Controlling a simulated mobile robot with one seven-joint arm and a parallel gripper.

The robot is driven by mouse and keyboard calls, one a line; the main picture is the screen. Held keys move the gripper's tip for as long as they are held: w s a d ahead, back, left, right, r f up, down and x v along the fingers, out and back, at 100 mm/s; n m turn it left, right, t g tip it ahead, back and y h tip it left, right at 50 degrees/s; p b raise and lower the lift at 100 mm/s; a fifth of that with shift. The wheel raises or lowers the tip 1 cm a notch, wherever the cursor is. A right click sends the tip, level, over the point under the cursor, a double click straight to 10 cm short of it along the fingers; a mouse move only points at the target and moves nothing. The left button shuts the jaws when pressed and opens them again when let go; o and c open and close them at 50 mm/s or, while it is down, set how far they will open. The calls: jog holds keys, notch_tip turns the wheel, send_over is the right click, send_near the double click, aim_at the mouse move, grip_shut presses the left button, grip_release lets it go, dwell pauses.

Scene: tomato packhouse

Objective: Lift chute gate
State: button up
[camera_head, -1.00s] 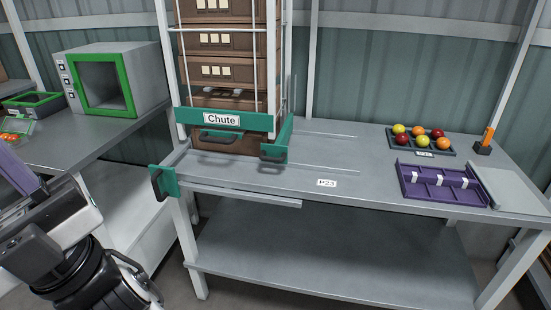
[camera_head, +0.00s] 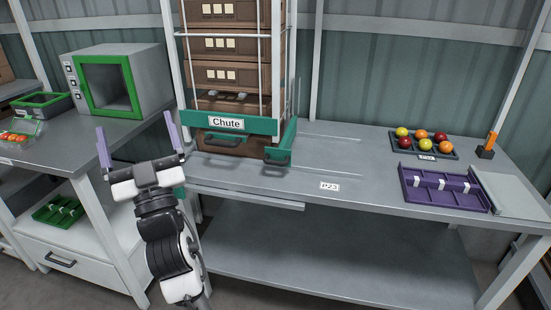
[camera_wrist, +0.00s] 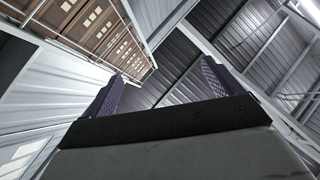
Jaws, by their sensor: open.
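The chute gate (camera_head: 228,122) is a green bar labelled "Chute" across the front of a white-framed chute. It sits low, in front of a stack of brown crates (camera_head: 222,72). A dark handle (camera_head: 222,139) shows just under the bar. Another dark handle (camera_head: 277,156) is on a green piece at the right corner. My gripper (camera_head: 139,140) is open and empty, with purple fingers pointing up, in front and to the left of the gate, apart from it. The wrist view shows the open fingers (camera_wrist: 160,90) pointing toward the roof, with the crates at upper left.
The chute stands on a grey table (camera_head: 350,180) tagged P23. A tray of coloured balls (camera_head: 424,146) and a purple rack (camera_head: 443,190) lie at its right. A green-framed box (camera_head: 115,80) stands on the left bench. The table's middle is clear.

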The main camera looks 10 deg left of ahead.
jog(key=w+d+f+m+h+p, duration=0.1)
jog(key=w+d+f+m+h, duration=0.2)
jog(key=w+f+h, duration=0.35)
jog(key=w+d+f+m+h, duration=0.2)
jog(key=w+f+m+h, duration=0.1)
jog(key=w+f+h, duration=0.4)
jog(key=m+g+h+p, duration=0.1)
jog(key=m+g+h, duration=0.15)
jog(key=h, duration=0.25)
send_near(274, 164)
jog(key=shift+m, duration=0.35)
jog(key=w+p, duration=0.2)
jog(key=w, duration=0.3)
jog(key=w+p, duration=0.1)
jog(key=w, duration=0.4)
jog(key=shift+w+d+f+p, duration=0.2)
jog(key=shift+w+p, duration=0.15)
jog(key=shift+w, duration=0.05)
jog(key=c, duration=1.3)
notch_tip(274, 164, up, 11)
jog(key=p, duration=0.3)
jog(key=shift+r, duration=0.1)
